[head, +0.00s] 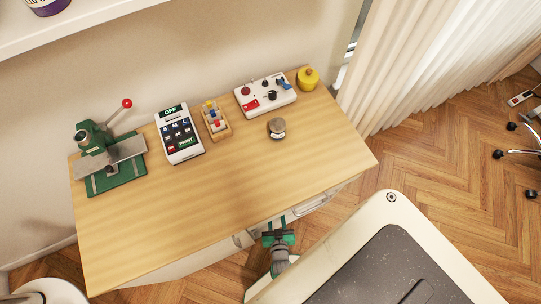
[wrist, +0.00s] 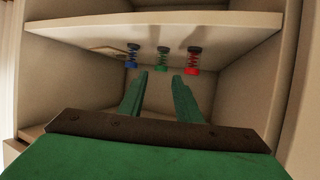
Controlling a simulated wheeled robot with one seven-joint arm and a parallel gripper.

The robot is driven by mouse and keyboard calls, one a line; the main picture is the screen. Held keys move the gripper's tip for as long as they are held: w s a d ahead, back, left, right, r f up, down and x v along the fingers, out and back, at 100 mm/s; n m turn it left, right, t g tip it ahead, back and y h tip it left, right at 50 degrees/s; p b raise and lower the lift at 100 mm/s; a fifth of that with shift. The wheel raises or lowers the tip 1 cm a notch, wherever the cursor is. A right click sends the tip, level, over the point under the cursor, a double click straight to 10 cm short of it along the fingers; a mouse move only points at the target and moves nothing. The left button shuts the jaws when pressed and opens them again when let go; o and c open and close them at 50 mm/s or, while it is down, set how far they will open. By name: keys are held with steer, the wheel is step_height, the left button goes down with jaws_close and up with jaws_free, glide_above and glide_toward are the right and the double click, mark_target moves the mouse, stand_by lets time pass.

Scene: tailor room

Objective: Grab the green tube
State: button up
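The green tube (wrist: 162,62) is a small ribbed piece with a dark cap, seen in the wrist view between a blue tube (wrist: 132,57) and a red tube (wrist: 193,62). All three are in a row inside a pale compartment. My gripper (wrist: 161,76) is open and empty. Its two green fingers point into the compartment, with the green tube beyond the gap between their tips and apart from them. In the head view my gripper (head: 279,238) is low, at the front edge of the wooden table. The tubes do not show in the head view.
A pale shelf board (wrist: 150,28) crosses the compartment near the tubes, and side walls (wrist: 255,75) close it in. On the wooden table (head: 220,200) stand a green press (head: 100,150), a keypad device (head: 179,134), a control box (head: 265,94) and a yellow pot (head: 307,79).

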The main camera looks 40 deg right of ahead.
steer(key=x, duration=0.4)
steer(key=shift+w+f, duration=0.15)
steer(key=shift+w, duration=0.1)
steer(key=shift+x, duration=2.75)
jaws_close()
